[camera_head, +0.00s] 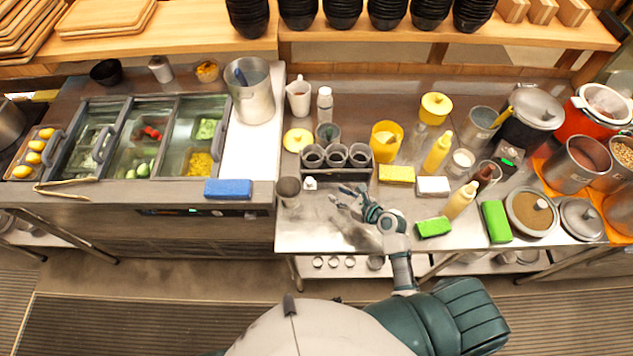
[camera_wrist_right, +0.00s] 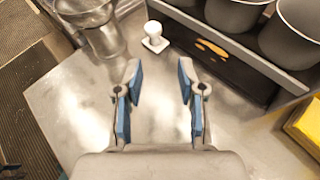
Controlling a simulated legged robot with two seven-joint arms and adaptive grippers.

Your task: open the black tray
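A black tray (camera_head: 312,174) stands on the steel worktop, with several dark grey cups in its top. In the right wrist view the black tray (camera_wrist_right: 240,75) is at upper right, with an orange-brown curved mark on its dark front face. My right gripper (camera_head: 352,199) is over the worktop in front of the tray, apart from it. In the wrist view the right gripper (camera_wrist_right: 159,75) is open, with nothing between its blue-padded fingers. A small white knob-like piece (camera_wrist_right: 154,38) lies beyond the fingertips, left of the tray. My left gripper is out of view.
A grey metal cup (camera_head: 288,191) stands left of the tray. A yellow sponge (camera_head: 396,174) and white sponge (camera_head: 433,186) lie to its right. Bottles and pots crowd the right side. Clear worktop (camera_head: 315,232) lies in front.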

